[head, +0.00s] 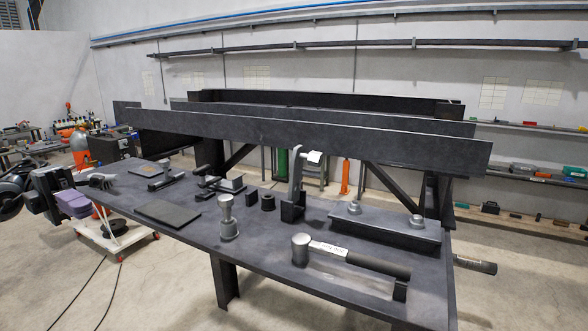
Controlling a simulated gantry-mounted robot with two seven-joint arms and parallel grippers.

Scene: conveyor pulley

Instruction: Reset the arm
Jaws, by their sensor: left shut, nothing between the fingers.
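My left arm comes in at the left edge of the head view. Its gripper (101,180) is shut and empty, by the left end of the dark workbench (250,250). I cannot tell whether it touches the bench top. My right gripper is not in view.
On the bench are a flat dark pad (168,214), a grey metal cylinder part (228,218), a clamp-like stand (296,190), a hammer (350,256) and a dark block with two round knobs (385,226). Long dark conveyor beams (310,138) stand behind. The bench's front middle has clear room.

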